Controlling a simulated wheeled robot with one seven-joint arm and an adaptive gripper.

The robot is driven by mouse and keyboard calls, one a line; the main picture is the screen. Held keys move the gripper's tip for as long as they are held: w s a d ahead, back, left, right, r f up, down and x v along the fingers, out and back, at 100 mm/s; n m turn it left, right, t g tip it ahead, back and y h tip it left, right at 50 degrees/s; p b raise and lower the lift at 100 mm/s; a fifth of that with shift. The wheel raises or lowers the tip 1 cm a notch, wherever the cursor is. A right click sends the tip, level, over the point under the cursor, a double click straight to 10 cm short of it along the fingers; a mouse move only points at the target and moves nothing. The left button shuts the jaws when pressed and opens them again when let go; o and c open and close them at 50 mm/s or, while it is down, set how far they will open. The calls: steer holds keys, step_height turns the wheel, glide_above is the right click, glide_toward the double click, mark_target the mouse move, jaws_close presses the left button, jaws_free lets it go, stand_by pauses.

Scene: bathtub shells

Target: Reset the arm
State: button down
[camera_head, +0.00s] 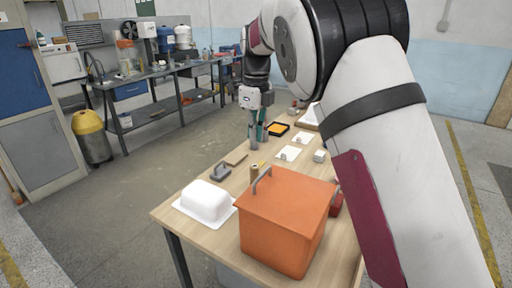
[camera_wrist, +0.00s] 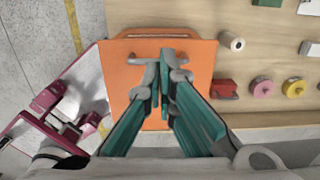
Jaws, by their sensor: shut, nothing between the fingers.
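My gripper (camera_head: 257,143) hangs from the arm with its fingers pointing down over the far part of the wooden table, beyond the orange box. In the wrist view its teal fingers (camera_wrist: 165,62) converge at the tips, shut and empty. The arm is stretched forward and bent, crossing the upper right of the head view. The orange box (camera_head: 284,215) with grey handles stands at the near end of the table; in the wrist view the orange box (camera_wrist: 195,55) appears behind the fingers. The exact height of the fingertips above the table is hard to tell.
A white tub-shaped shell (camera_head: 208,196) lies left of the box. Coloured discs (camera_wrist: 262,87) show in the wrist view. Floor left of the table is clear.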

steer(key=s+d+r+n+t, duration=0.1)
steer(key=s+d+r+n, duration=0.5)
steer(key=r, duration=0.3)
steer(key=s+d+r+n+t+y, duration=0.1)
steer(key=s+d+n, duration=0.15)
steer(key=s, duration=0.35)
steer(key=s+d+r+n, duration=0.1)
steer(key=s+d+n, duration=0.1)
steer(key=s+n, duration=0.3)
steer(key=s+d+f+n+t, duration=0.1)
steer(key=s+f+n, duration=0.1)
steer(key=s+n, duration=0.2)
steer(key=s+d+f+n+h, duration=0.1)
steer(key=s+f+n, duration=0.2)
steer(key=s, duration=0.7)
steer(key=s+d+f+n+t, duration=0.1)
steer(key=s+f+n, duration=0.2)
steer(key=s, duration=0.3)
steer(key=shift+s+d+n+t+b, duration=0.3)
steer(key=shift+s+n, duration=0.1)
steer(key=shift+n, duration=0.45)
